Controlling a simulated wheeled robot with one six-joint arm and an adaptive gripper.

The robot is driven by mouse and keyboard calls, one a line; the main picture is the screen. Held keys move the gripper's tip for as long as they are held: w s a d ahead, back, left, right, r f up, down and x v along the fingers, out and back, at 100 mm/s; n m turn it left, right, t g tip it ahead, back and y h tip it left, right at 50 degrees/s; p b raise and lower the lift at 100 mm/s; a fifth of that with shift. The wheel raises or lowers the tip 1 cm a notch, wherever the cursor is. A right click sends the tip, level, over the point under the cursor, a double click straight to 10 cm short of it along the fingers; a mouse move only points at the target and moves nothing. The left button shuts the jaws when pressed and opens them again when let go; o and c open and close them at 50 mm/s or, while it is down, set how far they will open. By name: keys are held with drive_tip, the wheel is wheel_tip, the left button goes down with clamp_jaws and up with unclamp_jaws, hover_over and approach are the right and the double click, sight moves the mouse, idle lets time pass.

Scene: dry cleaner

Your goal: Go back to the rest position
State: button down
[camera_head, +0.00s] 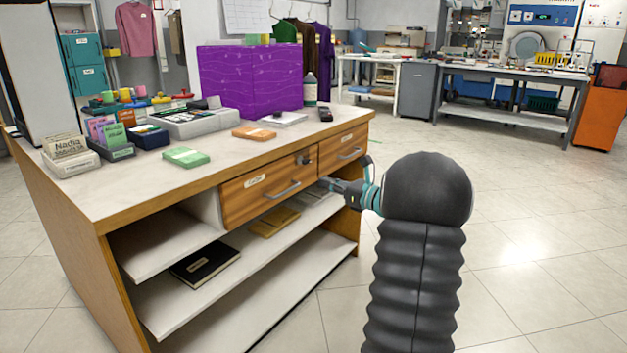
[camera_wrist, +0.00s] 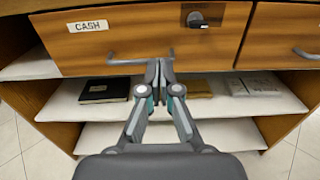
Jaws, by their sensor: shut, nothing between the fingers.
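My gripper (camera_wrist: 158,75) is shut and empty in the wrist view. Its fingertips are in front of the counter, just by the handle (camera_wrist: 125,60) of the drawer labelled CASH (camera_wrist: 190,35); I cannot tell whether they touch it. In the head view my gripper (camera_head: 328,182) shows small beside the right end of the drawer front (camera_head: 262,192), which has a bar handle and a lock with a key (camera_head: 304,159). Part of the gripper is hidden behind my black-sleeved arm (camera_head: 420,260).
The counter (camera_head: 110,190) bears card boxes, green and orange bundles and a purple box (camera_head: 250,80). A second drawer (camera_head: 345,150) is to the right. Open shelves below hold a black book (camera_head: 205,264). The tiled floor (camera_head: 540,230) to the right is clear.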

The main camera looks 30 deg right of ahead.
drive_tip(key=shift+s+d, duration=0.2)
drive_tip(key=shift+s, duration=0.5)
